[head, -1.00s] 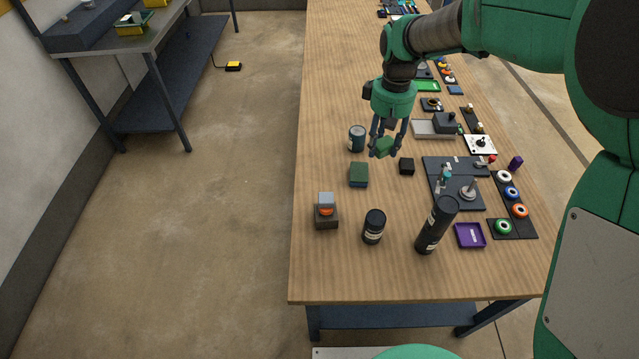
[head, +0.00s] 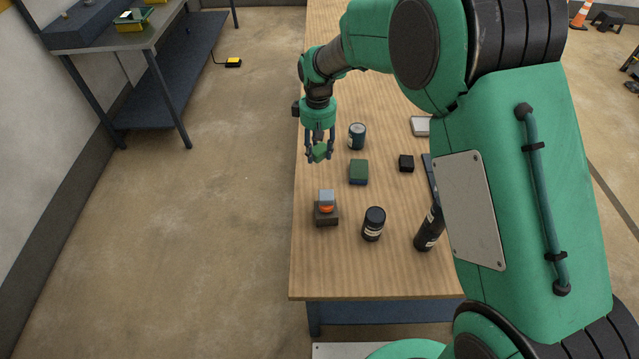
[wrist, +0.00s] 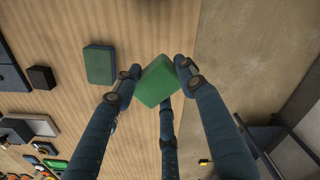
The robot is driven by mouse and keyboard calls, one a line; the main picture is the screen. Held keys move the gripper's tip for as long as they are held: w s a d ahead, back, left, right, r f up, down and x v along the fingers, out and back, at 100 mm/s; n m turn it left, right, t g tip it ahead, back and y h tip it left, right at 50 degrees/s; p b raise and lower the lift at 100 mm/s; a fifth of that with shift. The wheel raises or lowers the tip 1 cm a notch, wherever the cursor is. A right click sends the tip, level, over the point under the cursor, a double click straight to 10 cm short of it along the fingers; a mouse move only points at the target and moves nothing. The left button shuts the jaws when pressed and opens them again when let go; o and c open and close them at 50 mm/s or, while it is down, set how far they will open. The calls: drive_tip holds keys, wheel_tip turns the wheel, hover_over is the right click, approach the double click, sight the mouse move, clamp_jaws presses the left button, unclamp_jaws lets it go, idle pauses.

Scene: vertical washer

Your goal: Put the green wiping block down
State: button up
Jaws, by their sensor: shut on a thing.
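My gripper (head: 319,154) is shut on a green wiping block (head: 320,151) near the left edge of the wooden table (head: 335,265). In the wrist view the block (wrist: 157,82) sits tilted between my fingertips, apparently above the tabletop. Its exact height cannot be told. A second block (head: 358,172), green on top with a dark blue base, lies flat on the table to the right of my gripper. It also shows in the wrist view (wrist: 99,64).
A dark blue can (head: 357,136) stands right of my gripper. A small black cube (head: 406,163) lies farther right. An orange-and-grey item on a dark base (head: 326,212), a black jar (head: 373,224) and a tall black cylinder (head: 428,232) stand nearer. The table's left edge is close.

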sight(319, 158)
drive_tip(key=shift+f, duration=1.9)
drive_tip(key=shift+r, duration=0.15)
drive_tip(key=shift+r, duration=0.3)
drive_tip(key=s+d+r+m+t, duration=0.1)
drive_tip(key=s+d+r, duration=0.35)
drive_tip(key=r, duration=0.35)
drive_tip(key=s+d+r+m+t, duration=0.1)
drive_tip(key=s+d+r+m, duration=0.1)
drive_tip(key=s+d+r, duration=0.45)
drive_tip(key=s+d+r+m+t, duration=0.1)
drive_tip(key=s+d+r, duration=0.15)
drive_tip(key=r, duration=0.65)
drive_tip(key=s+d+r+m+t, duration=0.1)
drive_tip(key=s+d+r, duration=0.1)
drive_tip(key=s, duration=0.5)
drive_tip(key=s+d+r+m, duration=0.2)
drive_tip(key=s+d, duration=0.1)
drive_tip(key=s, duration=0.5)
drive_tip(key=s+d+r+m+t, duration=0.1)
drive_tip(key=s+d+m, duration=0.1)
drive_tip(key=s, duration=0.6)
drive_tip(key=shift+s+d+r+t, duration=0.2)
drive_tip(key=shift+d+r+t, duration=0.1)
drive_tip(key=shift+d+r, duration=0.15)
